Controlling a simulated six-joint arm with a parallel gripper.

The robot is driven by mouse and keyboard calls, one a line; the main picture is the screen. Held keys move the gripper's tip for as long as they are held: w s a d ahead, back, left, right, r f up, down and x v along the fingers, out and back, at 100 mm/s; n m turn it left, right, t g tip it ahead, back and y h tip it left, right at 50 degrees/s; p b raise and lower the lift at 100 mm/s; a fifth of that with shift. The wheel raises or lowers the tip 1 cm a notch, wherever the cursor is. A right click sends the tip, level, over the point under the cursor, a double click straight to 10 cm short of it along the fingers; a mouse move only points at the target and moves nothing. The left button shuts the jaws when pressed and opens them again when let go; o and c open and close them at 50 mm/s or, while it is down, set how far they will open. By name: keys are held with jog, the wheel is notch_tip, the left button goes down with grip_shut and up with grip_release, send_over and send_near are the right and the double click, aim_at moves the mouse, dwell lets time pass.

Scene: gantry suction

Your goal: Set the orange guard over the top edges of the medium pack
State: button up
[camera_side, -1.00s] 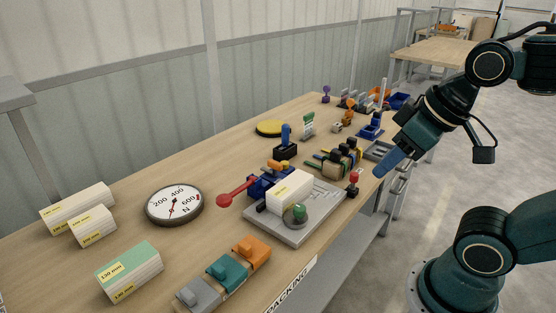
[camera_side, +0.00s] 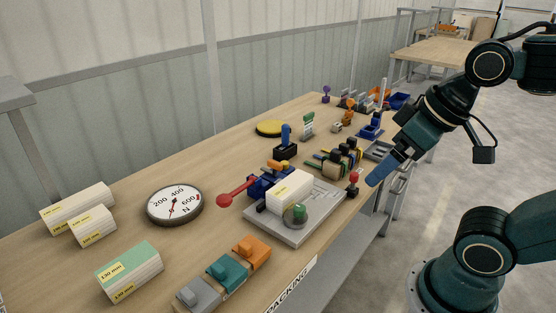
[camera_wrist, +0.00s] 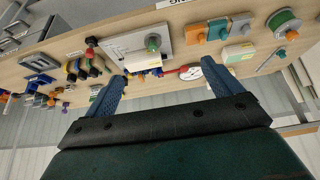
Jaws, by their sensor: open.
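The orange guard (camera_side: 252,252) sits at the right end of a row with a teal and a grey guard on the front of the bench; it also shows in the wrist view (camera_wrist: 195,35). A white pack (camera_side: 290,190) with a yellow label lies on the grey plate; it also shows in the wrist view (camera_wrist: 143,63). Other packs stand at the left, and I cannot tell by label which one is medium. My gripper (camera_wrist: 162,70) is open and empty; in the side view its blue fingers (camera_side: 383,172) are in the air off the bench's front edge, apart from the guard.
A grey plate (camera_side: 325,203) carries a red-handled clamp (camera_side: 238,192) and a green knob. A teal-topped 130 mm pack (camera_side: 128,272) and a round gauge (camera_side: 174,205) stand left. A red-topped post (camera_side: 353,185) is near my gripper. Small fixtures crowd the far end.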

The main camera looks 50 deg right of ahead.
jog(key=w+a+f+n+g+y, duration=0.1)
jog(key=w+a+n, duration=0.1)
jog(key=w+n, duration=0.4)
jog(key=w+a+f+n+g+y, duration=0.1)
jog(key=w+a+f+n+g, duration=0.1)
jog(key=w+n, duration=0.35)
jog(key=w+a+f+n+g+y, duration=0.1)
jog(key=w+a+f+n+g, duration=0.1)
jog(key=w+f+n, duration=0.4)
jog(key=w+a+f, duration=0.1)
jog(key=w+f, duration=0.3)
jog(key=w, duration=0.1)
jog(key=shift+w+a+f+g, duration=0.2)
jog(key=shift+w+a+g, duration=0.1)
jog(key=shift+w+a, duration=0.05)
jog(key=shift+n, duration=0.25)
send_over(256, 244)
jog(key=shift+d+f, duration=0.1)
jog(key=shift+f, duration=4.05)
jog(key=shift+f, duration=0.1)
